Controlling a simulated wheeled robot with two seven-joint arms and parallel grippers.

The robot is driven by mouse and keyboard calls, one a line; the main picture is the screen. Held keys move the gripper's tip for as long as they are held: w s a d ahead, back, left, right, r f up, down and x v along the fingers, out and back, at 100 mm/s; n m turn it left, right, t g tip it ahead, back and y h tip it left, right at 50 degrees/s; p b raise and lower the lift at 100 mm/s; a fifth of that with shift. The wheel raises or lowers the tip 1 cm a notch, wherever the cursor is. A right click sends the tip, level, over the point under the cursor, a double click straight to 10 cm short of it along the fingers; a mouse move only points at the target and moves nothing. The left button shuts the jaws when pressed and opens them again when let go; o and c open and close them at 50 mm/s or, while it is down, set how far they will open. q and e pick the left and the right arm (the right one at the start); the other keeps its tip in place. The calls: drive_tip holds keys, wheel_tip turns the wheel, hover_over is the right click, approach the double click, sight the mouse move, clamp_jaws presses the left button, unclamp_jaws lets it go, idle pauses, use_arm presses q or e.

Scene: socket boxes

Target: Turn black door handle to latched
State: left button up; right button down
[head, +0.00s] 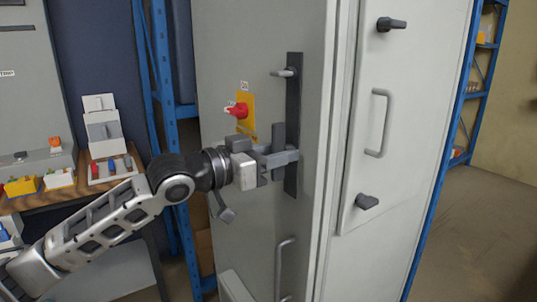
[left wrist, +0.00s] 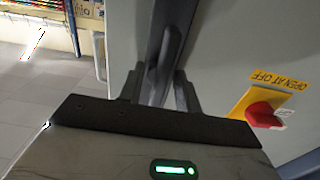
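The black door handle shows in the head view as a long dark upright strip (head: 293,105) on the grey cabinet door, its middle partly hidden by my gripper. In the left wrist view a dark lever (left wrist: 166,55) lies along the strip and comes down between my fingers. My left gripper (head: 274,157) is at the strip's lower half; the left wrist view also shows it (left wrist: 160,92), its fingers either side of the lever with gaps visible. It looks open, around the lever; contact cannot be told. My right gripper is in neither view.
A red rotary switch (head: 238,109) on a yellow plate sits left of the strip, close to my gripper. A small grey lever (head: 285,73) sticks out higher up. A second door with a grey pull handle (head: 379,122) is right. Blue shelving (head: 163,80) stands left.

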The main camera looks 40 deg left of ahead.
use_arm(q)
drive_tip(key=shift+s+a+f, duration=0.15)
drive_tip(key=shift+s+a, duration=0.05)
drive_tip(key=shift+s, duration=0.2)
drive_tip(key=b+v, duration=0.3)
drive_tip(key=v, duration=1.2)
